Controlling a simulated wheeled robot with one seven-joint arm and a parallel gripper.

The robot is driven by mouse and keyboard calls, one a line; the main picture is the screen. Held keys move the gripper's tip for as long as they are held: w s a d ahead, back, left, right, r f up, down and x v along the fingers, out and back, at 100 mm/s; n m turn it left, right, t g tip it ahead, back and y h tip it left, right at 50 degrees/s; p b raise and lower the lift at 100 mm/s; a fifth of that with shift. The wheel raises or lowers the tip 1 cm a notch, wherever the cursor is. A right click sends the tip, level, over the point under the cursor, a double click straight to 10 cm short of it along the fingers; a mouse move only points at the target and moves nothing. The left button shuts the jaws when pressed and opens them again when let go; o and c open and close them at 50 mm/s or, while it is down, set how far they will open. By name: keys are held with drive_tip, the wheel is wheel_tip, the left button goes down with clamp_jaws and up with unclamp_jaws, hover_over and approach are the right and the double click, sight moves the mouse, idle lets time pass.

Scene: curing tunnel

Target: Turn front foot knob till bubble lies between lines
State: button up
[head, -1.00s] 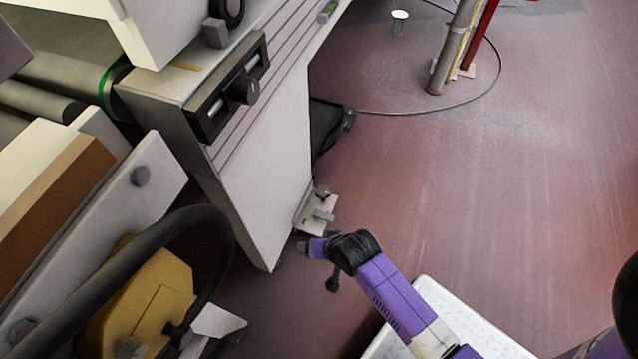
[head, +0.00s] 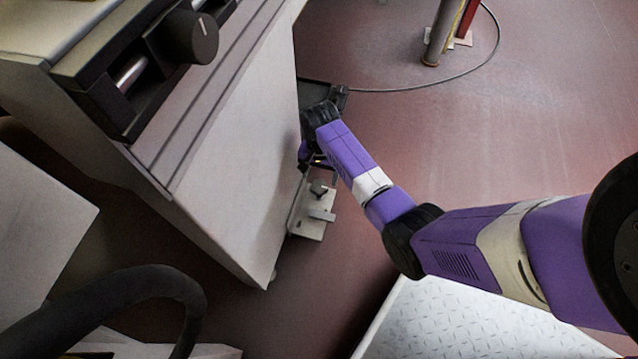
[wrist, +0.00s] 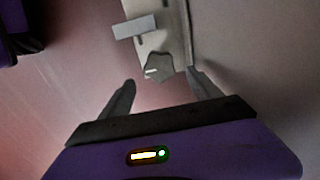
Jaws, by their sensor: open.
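The front foot knob (head: 318,187) is a small dark lobed knob on a pale foot bracket (head: 313,226) at the bottom of the machine cabinet. In the wrist view the knob (wrist: 158,69) has a white mark pointing left and lies just beyond my gripper (wrist: 160,79). My open fingers stand apart on either side of the near edge of the knob, with nothing held. In the head view my gripper (head: 311,162) is just above the bracket, partly hidden by my wrist. No bubble or lines can be made out in the current views.
The cabinet side (head: 240,200) rises close beside the bracket. A grey tab (head: 322,214) sticks out of the bracket near the knob. A large black dial (head: 190,37) is on the cabinet above. A cable (head: 420,90) crosses the floor; open floor lies right.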

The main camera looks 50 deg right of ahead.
sight(320, 185)
drive_tip(key=shift+f+b, duration=1.1)
drive_tip(key=shift+f, duration=1.25)
drive_tip(key=c, duration=1.4)
